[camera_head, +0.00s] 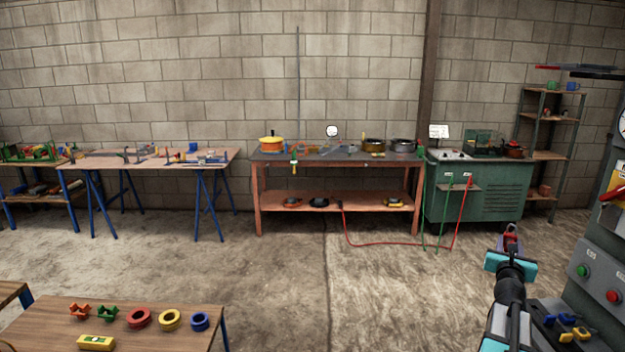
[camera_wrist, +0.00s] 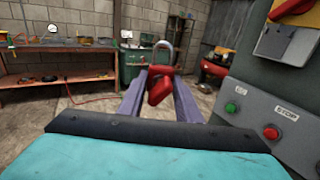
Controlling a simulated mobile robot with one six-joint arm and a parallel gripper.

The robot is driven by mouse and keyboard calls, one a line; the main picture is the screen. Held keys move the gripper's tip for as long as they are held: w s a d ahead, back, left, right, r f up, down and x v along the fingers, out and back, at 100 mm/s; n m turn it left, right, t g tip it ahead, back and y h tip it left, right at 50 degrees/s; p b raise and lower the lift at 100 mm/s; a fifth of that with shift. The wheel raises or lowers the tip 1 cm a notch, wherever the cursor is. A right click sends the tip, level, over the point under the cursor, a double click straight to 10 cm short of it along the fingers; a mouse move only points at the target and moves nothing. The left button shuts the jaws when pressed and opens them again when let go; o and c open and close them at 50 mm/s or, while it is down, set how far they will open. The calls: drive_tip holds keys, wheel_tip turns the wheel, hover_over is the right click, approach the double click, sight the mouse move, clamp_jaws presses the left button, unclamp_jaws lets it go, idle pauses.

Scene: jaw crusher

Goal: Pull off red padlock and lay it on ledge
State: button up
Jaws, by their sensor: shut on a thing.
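The red padlock (camera_wrist: 160,86) is between the two fingers of my gripper (camera_wrist: 160,90) in the wrist view, with its grey shackle pointing up. The shackle looks free of anything. My gripper is shut on the padlock body. In the head view, my gripper (camera_head: 511,240) is at the lower right, left of the grey control cabinet (camera_head: 590,262), with a bit of red padlock (camera_head: 511,243) at its tip. A dark ledge (camera_head: 545,312) at the cabinet's foot holds small blue and yellow items and is partly hidden by my arm.
The cabinet carries a green button (camera_wrist: 231,107), a red stop button (camera_wrist: 271,132) and a red switch handle (camera_wrist: 292,9) above. A wooden table (camera_head: 60,325) with coloured rings stands front left. Workbenches and a green cabinet (camera_head: 480,190) line the wall. The middle floor is clear.

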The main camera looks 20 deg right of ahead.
drive_tip(key=shift+w+a+f+n+t+y, duration=0.15)
drive_tip(key=shift+w+a+n+t+y, duration=0.15)
drive_tip(key=shift+w+a+y, duration=0.2)
drive_tip(key=w+a+f+n+t+y, duration=0.2)
drive_tip(key=w+a+n+y, duration=0.15)
drive_tip(key=a, duration=0.55)
drive_tip(key=w+a+f+n+t+y, duration=0.1)
drive_tip(key=w+a+f+n+y, duration=0.3)
drive_tip(key=a, duration=0.5)
drive_tip(key=w+a+f+n+t+y, duration=0.1)
drive_tip(key=w+a+n+t+y, duration=0.1)
drive_tip(key=w+a+y, duration=0.5)
drive_tip(key=s+a+f+n+g+y, duration=0.1)
drive_tip(key=s+a+n+g+y, duration=0.1)
drive_tip(key=a, duration=0.8)
drive_tip(key=s+a+f+n+g+y, duration=0.2)
drive_tip(key=s+a+n+g+y, duration=0.1)
drive_tip(key=a, duration=0.7)
drive_tip(key=s+a+f+n+g+y, duration=0.1)
drive_tip(key=s+a+n+g+y, duration=0.1)
drive_tip(key=s+a+n+y, duration=0.3)
drive_tip(key=s+a+y, duration=0.1)
drive_tip(key=a+y, duration=0.1)
drive_tip(key=a, duration=0.2)
drive_tip(key=shift+a+f+g, duration=0.4)
drive_tip(key=a, duration=0.7)
